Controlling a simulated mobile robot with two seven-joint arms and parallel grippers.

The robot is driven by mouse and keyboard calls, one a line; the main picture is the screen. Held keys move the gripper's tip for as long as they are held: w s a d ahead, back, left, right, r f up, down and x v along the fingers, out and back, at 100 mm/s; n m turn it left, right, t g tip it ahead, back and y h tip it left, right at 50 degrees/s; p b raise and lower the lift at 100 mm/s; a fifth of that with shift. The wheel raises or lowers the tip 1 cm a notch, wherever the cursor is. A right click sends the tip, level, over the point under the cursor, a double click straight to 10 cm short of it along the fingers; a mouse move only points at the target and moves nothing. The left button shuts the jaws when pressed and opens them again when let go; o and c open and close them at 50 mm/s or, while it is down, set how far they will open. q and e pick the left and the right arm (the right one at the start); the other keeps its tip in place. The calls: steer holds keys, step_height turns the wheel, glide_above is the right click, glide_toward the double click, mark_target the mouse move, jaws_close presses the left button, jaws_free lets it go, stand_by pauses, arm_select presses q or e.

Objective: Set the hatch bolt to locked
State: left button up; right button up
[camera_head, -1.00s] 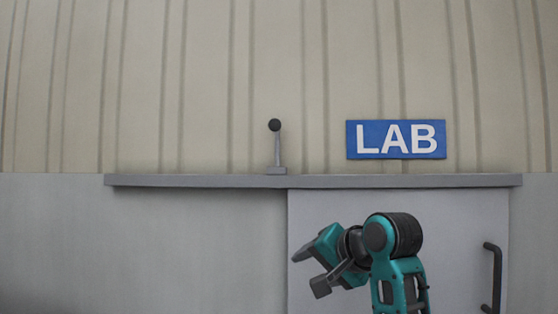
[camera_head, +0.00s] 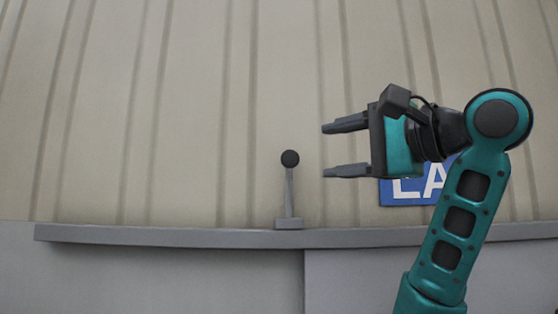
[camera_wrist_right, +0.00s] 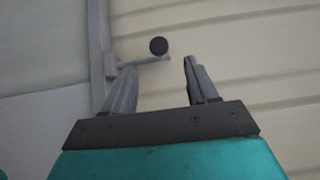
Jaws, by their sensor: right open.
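The hatch bolt shows as a grey lever (camera_head: 289,190) with a black ball knob, standing upright on a small grey block on the rail in the head view. My right gripper (camera_head: 325,150) is open, its two fingers pointing left, just to the right of the lever with its empty gap at about knob height. The lever is not between the finger pads as far as I can see. My left gripper is not in view.
A grey rail (camera_head: 170,237) runs across the wall below the lever. A blue LAB sign (camera_head: 408,192) is partly hidden behind my right arm. The ribbed beige wall (camera_head: 150,110) left of the lever is clear.

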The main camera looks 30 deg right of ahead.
mark_target(294, 158)
steer(key=p+x, duration=0.2)
steer(key=x, duration=0.8)
steer(key=shift+w, duration=0.3)
steer(key=shift+w+a+f, duration=0.1)
steer(key=shift+w, duration=0.5)
steer(key=shift+c, duration=0.4)
jaws_close()
